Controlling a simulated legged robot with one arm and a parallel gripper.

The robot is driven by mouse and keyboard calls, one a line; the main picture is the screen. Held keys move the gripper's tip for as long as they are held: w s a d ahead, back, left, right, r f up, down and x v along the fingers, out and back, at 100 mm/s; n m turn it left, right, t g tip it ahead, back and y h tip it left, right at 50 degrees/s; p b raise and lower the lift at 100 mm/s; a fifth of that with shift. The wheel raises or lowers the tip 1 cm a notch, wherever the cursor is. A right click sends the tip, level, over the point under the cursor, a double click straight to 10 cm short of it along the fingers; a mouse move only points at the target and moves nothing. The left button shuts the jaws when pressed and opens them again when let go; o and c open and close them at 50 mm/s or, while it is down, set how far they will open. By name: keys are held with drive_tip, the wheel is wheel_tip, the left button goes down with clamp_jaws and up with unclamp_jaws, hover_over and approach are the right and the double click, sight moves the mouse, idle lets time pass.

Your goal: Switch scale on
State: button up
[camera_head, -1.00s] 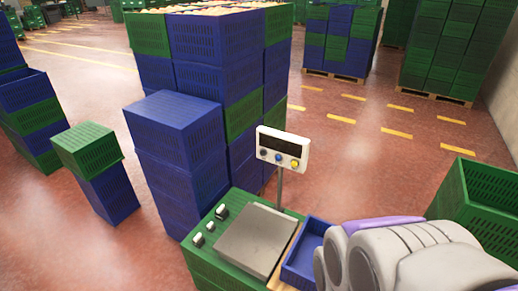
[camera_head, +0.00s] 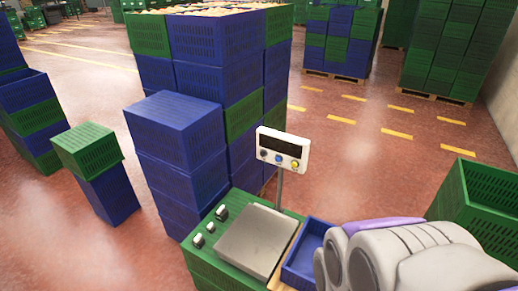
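The scale has a flat grey weighing plate (camera_head: 257,240) and a white display head (camera_head: 283,148) on a thin post behind it. The display head carries a dark screen and a row of dark, blue and yellow buttons below it. The plate is bare and sits on a green crate top. My arm enters from the lower right, grey with purple parts, to the right of the scale. My gripper is not visible, so its opening and contents are hidden.
Several small white-topped objects (camera_head: 197,241) sit left of the plate. A blue tray (camera_head: 303,265) lies right of it. Stacked blue crates (camera_head: 180,150) stand behind left. An open green crate (camera_head: 480,205) is at right.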

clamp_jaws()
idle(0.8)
